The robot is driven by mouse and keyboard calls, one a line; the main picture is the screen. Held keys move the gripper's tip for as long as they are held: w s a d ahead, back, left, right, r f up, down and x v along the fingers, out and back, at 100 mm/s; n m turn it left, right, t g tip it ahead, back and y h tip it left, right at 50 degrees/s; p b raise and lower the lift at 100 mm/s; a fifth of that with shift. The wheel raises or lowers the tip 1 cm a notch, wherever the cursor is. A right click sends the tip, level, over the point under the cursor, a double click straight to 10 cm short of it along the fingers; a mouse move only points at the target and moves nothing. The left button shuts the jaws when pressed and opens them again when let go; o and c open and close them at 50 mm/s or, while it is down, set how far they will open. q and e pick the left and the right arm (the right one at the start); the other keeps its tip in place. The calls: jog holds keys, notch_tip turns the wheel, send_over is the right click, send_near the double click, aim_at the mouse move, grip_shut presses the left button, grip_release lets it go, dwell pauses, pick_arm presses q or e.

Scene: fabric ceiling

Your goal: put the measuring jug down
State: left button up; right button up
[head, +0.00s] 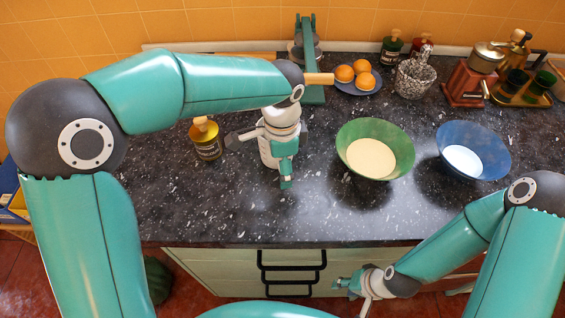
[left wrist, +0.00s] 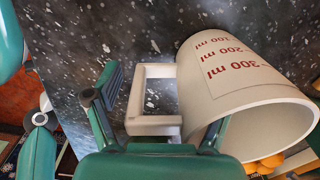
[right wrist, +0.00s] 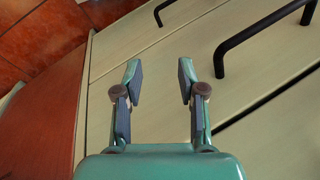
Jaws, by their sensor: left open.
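The measuring jug is white with red "ml" markings. It fills the right of the left wrist view (left wrist: 235,75), its rim towards the camera and its square handle (left wrist: 155,100) at the left. In the head view the jug (head: 267,154) is on or close to the dark worktop, partly hidden by my left gripper (head: 286,172). My left gripper is open, with the handle between its spread fingers. I cannot tell whether a finger touches it. My right gripper (head: 360,284) is low in front of the cabinet, open and empty in the right wrist view (right wrist: 158,80).
A green bowl (head: 350,134) and a blue bowl (head: 448,143) stand right of the jug. A dark gold-topped jar (head: 206,144) stands left. Oranges on a plate (head: 372,88) and a coffee grinder (head: 467,85) are behind. The front worktop (head: 220,215) is clear.

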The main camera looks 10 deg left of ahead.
pick_arm(q)
notch_tip(320, 180, up, 12)
dwell(0.7)
jog(key=shift+f, duration=0.1)
dwell(0.3)
